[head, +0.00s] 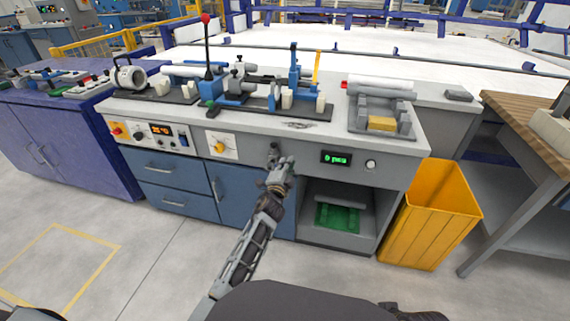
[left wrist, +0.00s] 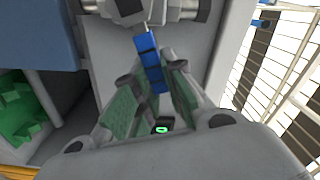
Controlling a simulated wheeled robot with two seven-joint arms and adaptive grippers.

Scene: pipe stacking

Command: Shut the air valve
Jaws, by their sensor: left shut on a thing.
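The air valve shows in the left wrist view as a blue lever (left wrist: 148,50) below grey metal fittings (left wrist: 145,12) on the bench's grey front. My left gripper (head: 275,162) is at the bench front, left of the pressure display (head: 336,158), which shows a green 0. In the left wrist view, the left gripper (left wrist: 155,76) has its two green-padded fingers on either side of the blue lever and is shut on it. In the head view the gripper hides most of the valve, and the lever cannot be made out. My right gripper cannot be made out.
A white panel with a yellow knob (head: 219,147) is left of my gripper. Fixtures with a red-knobbed lever (head: 206,45) stand on the bench top. An open shelf with a green bin (head: 337,217) is below the display. A yellow bin (head: 430,220) stands right. Floor in front is clear.

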